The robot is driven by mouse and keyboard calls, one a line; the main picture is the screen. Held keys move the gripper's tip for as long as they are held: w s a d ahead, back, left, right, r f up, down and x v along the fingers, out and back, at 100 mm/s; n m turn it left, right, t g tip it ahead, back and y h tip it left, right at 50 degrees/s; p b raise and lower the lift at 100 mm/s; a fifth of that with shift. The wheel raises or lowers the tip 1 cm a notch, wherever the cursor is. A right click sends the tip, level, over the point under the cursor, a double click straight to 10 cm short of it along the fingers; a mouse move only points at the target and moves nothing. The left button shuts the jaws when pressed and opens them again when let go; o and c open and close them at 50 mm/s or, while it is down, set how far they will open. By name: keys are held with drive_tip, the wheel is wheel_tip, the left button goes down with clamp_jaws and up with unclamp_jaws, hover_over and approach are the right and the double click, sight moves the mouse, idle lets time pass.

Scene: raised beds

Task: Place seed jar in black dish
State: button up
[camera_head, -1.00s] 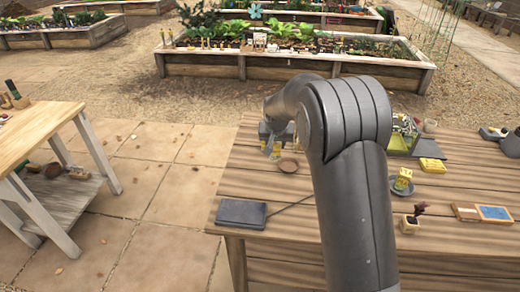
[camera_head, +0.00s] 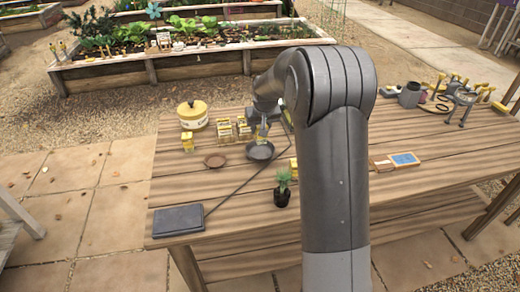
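A round black dish (camera_head: 260,151) sits on the wooden table, just right of a small brown dish (camera_head: 215,161). My gripper (camera_head: 262,135) points down right at the black dish, at or above its far side. The gripper is small and partly merged with the dish; I cannot tell whether its fingers hold a jar. Small yellow-and-white jars stand on the table: one at the left (camera_head: 188,142) and several in a group (camera_head: 225,131) behind the brown dish. I cannot tell which is the seed jar.
A yellow-lidded canister (camera_head: 193,114) stands behind the jars. Tools and a grey pot (camera_head: 410,95) stand at the right. My arm hides the table's middle.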

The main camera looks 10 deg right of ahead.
drive_tip(key=s+d, duration=0.2)
drive_tip(key=d, duration=0.8)
hover_over(260, 154)
drive_tip(key=shift+f, duration=5.25)
drive_tip(key=shift+f, duration=0.1)
drive_tip(key=o, duration=1)
drive_tip(key=shift+o, duration=0.2)
